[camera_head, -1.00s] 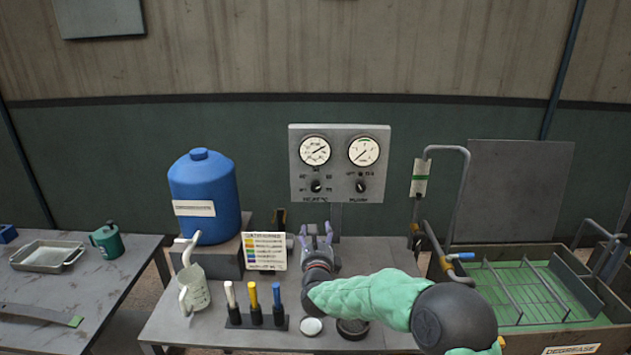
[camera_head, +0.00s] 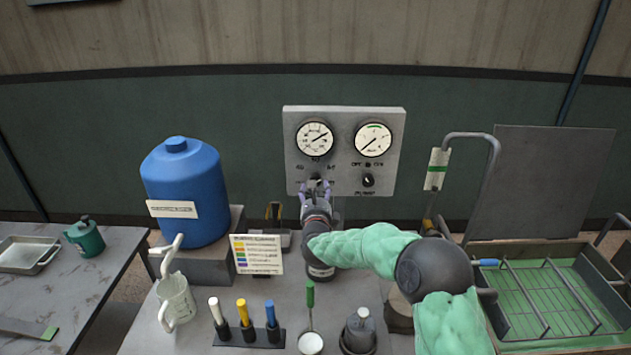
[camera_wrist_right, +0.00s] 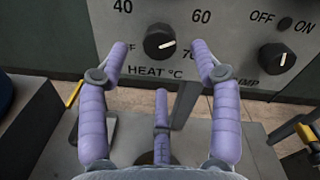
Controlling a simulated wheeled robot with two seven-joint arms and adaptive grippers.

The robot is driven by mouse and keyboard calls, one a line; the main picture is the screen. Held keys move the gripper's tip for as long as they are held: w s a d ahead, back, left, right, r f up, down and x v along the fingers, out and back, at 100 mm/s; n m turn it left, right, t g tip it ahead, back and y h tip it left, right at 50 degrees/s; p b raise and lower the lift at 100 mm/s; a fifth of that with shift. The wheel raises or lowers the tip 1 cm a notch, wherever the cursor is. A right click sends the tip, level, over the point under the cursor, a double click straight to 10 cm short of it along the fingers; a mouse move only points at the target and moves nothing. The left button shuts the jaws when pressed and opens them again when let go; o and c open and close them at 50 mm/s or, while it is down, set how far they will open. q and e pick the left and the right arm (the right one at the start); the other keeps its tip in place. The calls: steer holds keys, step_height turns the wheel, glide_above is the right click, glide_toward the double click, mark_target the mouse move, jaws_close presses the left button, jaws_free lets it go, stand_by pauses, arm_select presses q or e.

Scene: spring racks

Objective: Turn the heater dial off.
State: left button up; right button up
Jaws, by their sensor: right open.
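The heater dial (camera_wrist_right: 159,42) is a black knob with a white pointer line, marked HEAT °C, on the grey control panel (camera_head: 296,165). In the right wrist view its pointer points right and slightly up, below the 60 mark. My right gripper (camera_wrist_right: 160,47) is open and empty, its purple fingers on either side of the dial in the picture; I cannot tell whether they touch it. In the head view the right gripper (camera_head: 315,186) covers most of the dial. My left gripper is not in view.
A pump knob (camera_head: 367,180) sits to the right of the heater dial, with two gauges above. Below stand a blue drum (camera_head: 184,195), a colour-label card (camera_head: 257,254), a marker rack (camera_head: 249,336) and a white jug (camera_head: 176,298). A green-floored tray (camera_head: 545,300) stands at right.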

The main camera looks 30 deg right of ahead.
steer(key=x, duration=0.6)
steer(key=shift+w+d, duration=0.15)
steer(key=shift+w, duration=0.15)
steer(key=c, duration=1.2)
